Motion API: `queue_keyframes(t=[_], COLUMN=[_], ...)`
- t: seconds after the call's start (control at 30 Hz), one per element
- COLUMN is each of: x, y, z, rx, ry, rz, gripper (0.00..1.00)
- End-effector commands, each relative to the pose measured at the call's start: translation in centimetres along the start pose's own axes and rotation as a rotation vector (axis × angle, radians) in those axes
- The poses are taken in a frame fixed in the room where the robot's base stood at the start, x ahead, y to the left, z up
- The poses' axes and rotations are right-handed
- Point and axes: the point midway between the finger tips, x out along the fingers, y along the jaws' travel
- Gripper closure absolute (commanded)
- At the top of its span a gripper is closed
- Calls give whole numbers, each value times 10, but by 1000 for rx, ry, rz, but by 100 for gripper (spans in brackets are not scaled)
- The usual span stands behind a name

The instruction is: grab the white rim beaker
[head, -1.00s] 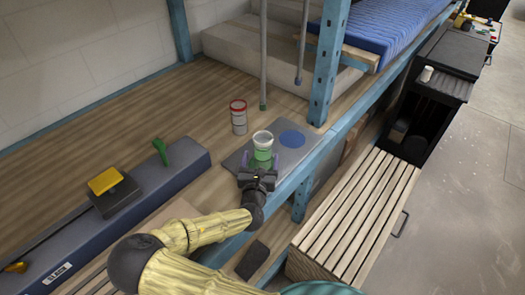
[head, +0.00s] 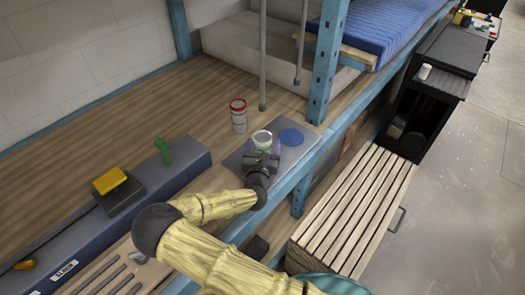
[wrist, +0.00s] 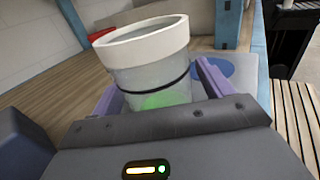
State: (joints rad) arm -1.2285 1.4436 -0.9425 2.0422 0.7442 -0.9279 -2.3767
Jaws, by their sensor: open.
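The white rim beaker (head: 262,137) stands upright on a grey mat (head: 232,160) near the front edge of the wooden bench. In the wrist view the beaker (wrist: 150,65) is clear-walled with a thick white rim, a dark band and green at its lower part. My gripper (wrist: 160,95) is open, with a purple finger on each side of the beaker. In the head view my gripper (head: 262,153) hides the beaker's lower part. I cannot tell whether either finger touches it.
A blue post (head: 325,70) rises at the bench edge. A green object (head: 162,152) and a yellow block (head: 109,180) are at left.

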Motion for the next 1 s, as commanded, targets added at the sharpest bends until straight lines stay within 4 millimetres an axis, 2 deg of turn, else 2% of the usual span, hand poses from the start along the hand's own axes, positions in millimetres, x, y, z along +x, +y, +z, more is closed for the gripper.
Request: queue_keyframes(t=[0.33, 0.37, 0.6, 1.0], x=[0, 0, 0, 0], y=[0, 0, 0, 1], z=[0, 0, 0, 7], rx=[0, 0, 0, 1], ry=[0, 0, 0, -3], rz=[0, 0, 0, 1], gripper=[21, 25, 71, 71])
